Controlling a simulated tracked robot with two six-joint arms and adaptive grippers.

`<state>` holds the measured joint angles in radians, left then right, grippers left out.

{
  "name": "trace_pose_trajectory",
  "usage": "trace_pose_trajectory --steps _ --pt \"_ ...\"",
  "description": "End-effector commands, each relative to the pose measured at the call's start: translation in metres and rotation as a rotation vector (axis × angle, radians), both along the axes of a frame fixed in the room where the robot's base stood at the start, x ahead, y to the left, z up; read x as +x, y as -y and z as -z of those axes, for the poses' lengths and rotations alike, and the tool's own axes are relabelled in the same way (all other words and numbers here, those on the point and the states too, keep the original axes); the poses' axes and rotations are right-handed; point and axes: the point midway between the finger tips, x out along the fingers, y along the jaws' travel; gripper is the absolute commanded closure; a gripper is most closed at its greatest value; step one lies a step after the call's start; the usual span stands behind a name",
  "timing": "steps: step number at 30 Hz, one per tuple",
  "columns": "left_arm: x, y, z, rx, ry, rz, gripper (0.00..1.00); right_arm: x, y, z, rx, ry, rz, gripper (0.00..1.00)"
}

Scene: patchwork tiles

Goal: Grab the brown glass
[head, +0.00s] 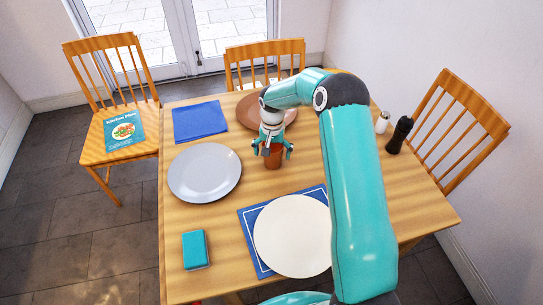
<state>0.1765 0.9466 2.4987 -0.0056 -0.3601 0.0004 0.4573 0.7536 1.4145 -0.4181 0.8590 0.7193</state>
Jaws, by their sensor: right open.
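The brown glass (273,160) stands upright on the wooden table, near its middle. My right gripper (272,151) is at the glass from above, with its teal fingers on either side of the upper part. The fingers are open, and I cannot tell whether they touch the glass. The gripper covers the rim of the glass. My left gripper is not in the view.
A grey plate (205,173) lies left of the glass, a cream plate (292,237) in front, and a brown plate (248,113) behind. A teal box (195,250) is front left. A white shaker (382,122) and black mill (399,136) stand right.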

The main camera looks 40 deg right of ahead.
Motion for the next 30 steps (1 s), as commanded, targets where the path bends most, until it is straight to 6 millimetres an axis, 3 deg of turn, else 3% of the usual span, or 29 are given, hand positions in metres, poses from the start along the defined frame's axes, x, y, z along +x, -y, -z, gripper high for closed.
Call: trace_pose_trajectory --steps 4,17,30 --pt "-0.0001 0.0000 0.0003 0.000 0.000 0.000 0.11 -0.0002 0.0004 -0.0001 0.000 0.000 0.001 0.08" --pt "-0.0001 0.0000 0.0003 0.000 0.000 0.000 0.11 -0.0001 0.0007 -0.0007 -0.001 0.001 0.001 0.78" --pt "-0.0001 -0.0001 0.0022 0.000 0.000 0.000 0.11 0.0006 0.0013 -0.0094 -0.002 0.004 0.001 0.78"
